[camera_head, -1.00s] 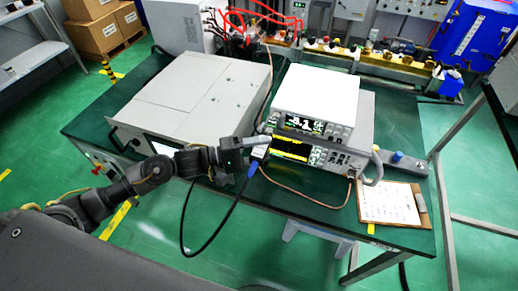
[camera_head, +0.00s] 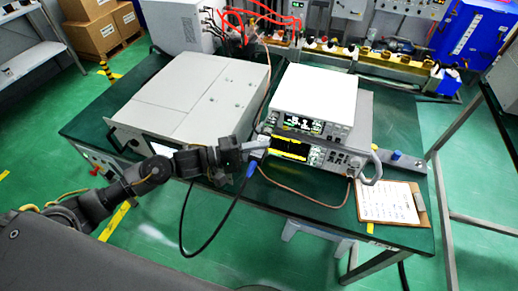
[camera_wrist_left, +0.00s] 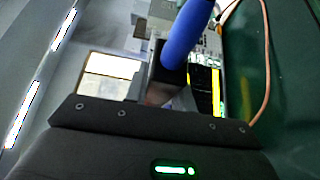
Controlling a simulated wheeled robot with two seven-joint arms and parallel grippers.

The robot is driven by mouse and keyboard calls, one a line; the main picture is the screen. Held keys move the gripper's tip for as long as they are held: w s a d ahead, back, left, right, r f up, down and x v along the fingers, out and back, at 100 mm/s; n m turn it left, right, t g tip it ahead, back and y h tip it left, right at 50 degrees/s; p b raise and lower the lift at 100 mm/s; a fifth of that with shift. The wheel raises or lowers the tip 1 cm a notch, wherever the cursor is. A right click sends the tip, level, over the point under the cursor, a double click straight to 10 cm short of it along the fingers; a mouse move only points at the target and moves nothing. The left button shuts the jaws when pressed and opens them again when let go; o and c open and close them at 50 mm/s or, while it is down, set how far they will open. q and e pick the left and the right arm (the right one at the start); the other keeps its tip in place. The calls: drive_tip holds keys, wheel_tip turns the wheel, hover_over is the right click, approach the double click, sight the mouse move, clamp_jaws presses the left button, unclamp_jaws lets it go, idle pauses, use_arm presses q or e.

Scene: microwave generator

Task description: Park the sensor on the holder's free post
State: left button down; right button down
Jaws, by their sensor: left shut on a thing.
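My left gripper (camera_head: 243,151) is shut on the sensor (camera_head: 258,148), a small block with a blue connector (camera_head: 251,169) and a black cable hanging from it. It holds the sensor in front of the left end of the instrument stack. In the left wrist view the blue connector (camera_wrist_left: 184,38) rises from the sensor, and the gripper's fingertips are hard to make out. The holder (camera_head: 411,166) is a grey strip at the table's right side, with a blue-topped piece (camera_head: 396,155) on it. Its free post is too small to tell. My right gripper is not in view.
Two stacked instruments (camera_head: 315,97) stand between the sensor and the holder, with a front handle and a copper-coloured cable (camera_head: 300,191). A large grey cabinet (camera_head: 195,95) is on the left. A clipboard (camera_head: 388,203) lies in front of the holder.

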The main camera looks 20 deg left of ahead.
sight(251, 163)
use_arm(q)
drive_tip(key=shift+s+r+p, duration=0.1)
drive_tip(key=shift+s+p, duration=0.35)
drive_tip(key=shift+p, duration=0.05)
drive_tip(key=shift+s+a+p, duration=0.1)
drive_tip(key=shift+s+p, duration=1.15)
drive_tip(key=shift+s, duration=0.5)
